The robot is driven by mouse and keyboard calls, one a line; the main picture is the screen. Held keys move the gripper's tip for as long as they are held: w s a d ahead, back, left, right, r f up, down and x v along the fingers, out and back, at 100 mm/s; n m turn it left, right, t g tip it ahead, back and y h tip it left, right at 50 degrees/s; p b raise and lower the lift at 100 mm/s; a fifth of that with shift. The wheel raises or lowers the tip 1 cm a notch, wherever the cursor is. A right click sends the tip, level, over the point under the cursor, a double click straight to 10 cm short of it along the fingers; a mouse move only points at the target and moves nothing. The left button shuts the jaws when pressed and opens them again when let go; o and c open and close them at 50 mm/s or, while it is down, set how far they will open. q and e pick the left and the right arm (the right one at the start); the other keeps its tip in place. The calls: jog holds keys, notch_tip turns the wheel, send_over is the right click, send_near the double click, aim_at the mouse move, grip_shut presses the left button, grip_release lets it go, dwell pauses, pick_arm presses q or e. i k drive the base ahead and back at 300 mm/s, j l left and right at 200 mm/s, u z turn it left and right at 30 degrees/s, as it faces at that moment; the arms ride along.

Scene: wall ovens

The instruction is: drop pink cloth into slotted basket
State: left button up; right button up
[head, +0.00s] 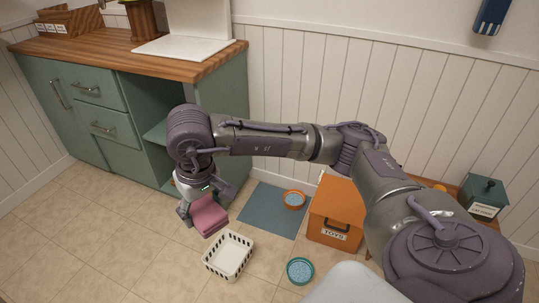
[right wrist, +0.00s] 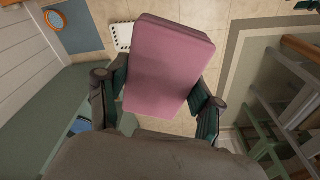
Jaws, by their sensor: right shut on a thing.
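The pink cloth (head: 208,216) is a thick folded pad. My right gripper (head: 204,207) is shut on it and holds it above the floor, left of and a little behind the basket in the head view. In the right wrist view the cloth (right wrist: 168,62) fills the space between the fingers (right wrist: 160,100). The white slotted basket (head: 228,256) stands on the tiled floor and looks empty in the head view. In the right wrist view only a corner of the basket (right wrist: 123,37) shows beside the cloth. My left gripper is not in view.
A blue-grey mat (head: 262,212) with an orange bowl (head: 295,199) lies right of the cloth. A teal bowl (head: 300,270) stands right of the basket. An orange toy box (head: 333,212) stands behind it. A green cabinet (head: 222,110) is behind my arm. Floor at left is clear.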

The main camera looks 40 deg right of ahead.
aim_at(234, 261)
jog(key=z, duration=0.9)
jog(key=i+l, duration=0.25)
jog(key=i+l+u, duration=0.15)
jog(key=l, duration=0.3)
jog(key=i+l, duration=0.25)
jog(key=l, duration=0.15)
jog(key=i+l+u, duration=0.15)
jog(key=u, duration=0.4)
jog(key=l+u, duration=0.1)
jog(key=u, duration=0.25)
jog(key=l+u, duration=0.1)
jog(key=u, duration=0.65)
jog(key=l, duration=0.05)
